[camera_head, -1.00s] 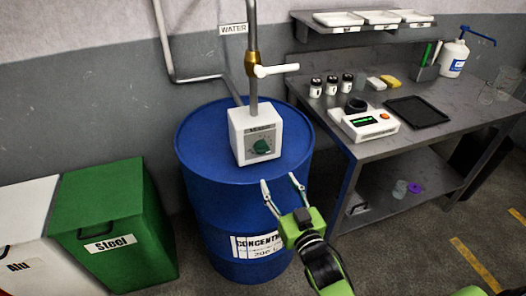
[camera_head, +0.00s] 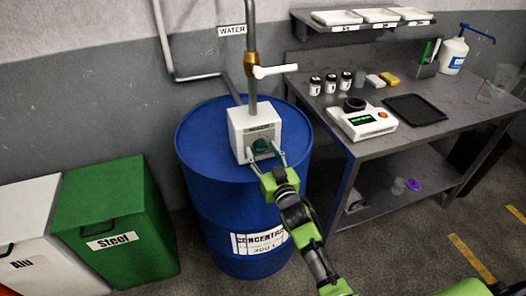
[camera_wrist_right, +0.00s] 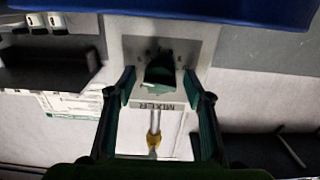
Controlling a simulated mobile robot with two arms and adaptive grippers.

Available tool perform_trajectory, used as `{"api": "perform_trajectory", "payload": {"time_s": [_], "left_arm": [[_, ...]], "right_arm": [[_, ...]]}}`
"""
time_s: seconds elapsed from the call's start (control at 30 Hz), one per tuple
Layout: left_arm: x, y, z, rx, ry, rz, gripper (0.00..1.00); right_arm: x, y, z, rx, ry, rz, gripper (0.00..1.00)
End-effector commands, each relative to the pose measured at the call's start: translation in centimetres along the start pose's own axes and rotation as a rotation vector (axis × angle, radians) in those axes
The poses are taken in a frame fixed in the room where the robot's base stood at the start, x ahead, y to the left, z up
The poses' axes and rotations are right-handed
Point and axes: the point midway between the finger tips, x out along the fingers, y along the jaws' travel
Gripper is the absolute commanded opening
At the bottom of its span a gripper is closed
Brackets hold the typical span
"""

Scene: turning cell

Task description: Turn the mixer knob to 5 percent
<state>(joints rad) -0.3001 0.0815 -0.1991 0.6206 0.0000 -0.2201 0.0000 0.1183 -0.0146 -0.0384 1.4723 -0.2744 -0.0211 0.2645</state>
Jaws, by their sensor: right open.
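The white mixer box (camera_head: 241,125) stands on top of the blue drum, with a grey pipe rising from it. In the right wrist view the knob (camera_wrist_right: 160,72) shows between and just beyond the open fingers (camera_wrist_right: 160,88), with the MIXER label upside down. I cannot tell whether a finger touches the knob. The scale marks are too small to read. My left gripper is not in view.
The blue drum (camera_head: 215,215) stands between the green Steel bin (camera_head: 120,215) and the grey workbench (camera_head: 405,150). A white valve lever (camera_head: 277,70) sticks out from the pipe above the box. A white scale (camera_head: 362,120) and several small jars are on the bench.

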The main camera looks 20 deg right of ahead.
Motion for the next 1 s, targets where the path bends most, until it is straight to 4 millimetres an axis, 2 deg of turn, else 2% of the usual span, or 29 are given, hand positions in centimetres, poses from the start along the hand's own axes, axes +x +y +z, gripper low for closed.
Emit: {"api": "perform_trajectory", "payload": {"time_s": [0.27, 0.4, 0.43, 0.67, 1.0], "left_arm": [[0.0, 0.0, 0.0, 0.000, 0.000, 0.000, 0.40], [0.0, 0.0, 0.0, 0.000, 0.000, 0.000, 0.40], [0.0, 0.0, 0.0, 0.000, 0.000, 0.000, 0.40], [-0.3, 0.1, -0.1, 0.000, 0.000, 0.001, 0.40], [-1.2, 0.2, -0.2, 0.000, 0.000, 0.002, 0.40]], "right_arm": [[0.1, 0.0, 0.0, 0.000, 0.000, 0.000, 0.47], [0.1, 0.0, 0.0, 0.000, 0.000, 0.000, 0.11], [0.1, 0.0, 0.0, 0.000, 0.000, 0.000, 0.09], [0.1, 0.0, -0.1, 0.046, -0.001, 0.000, 0.09], [0.1, -0.1, -0.1, 0.392, -0.001, 0.000, 0.09]]}}
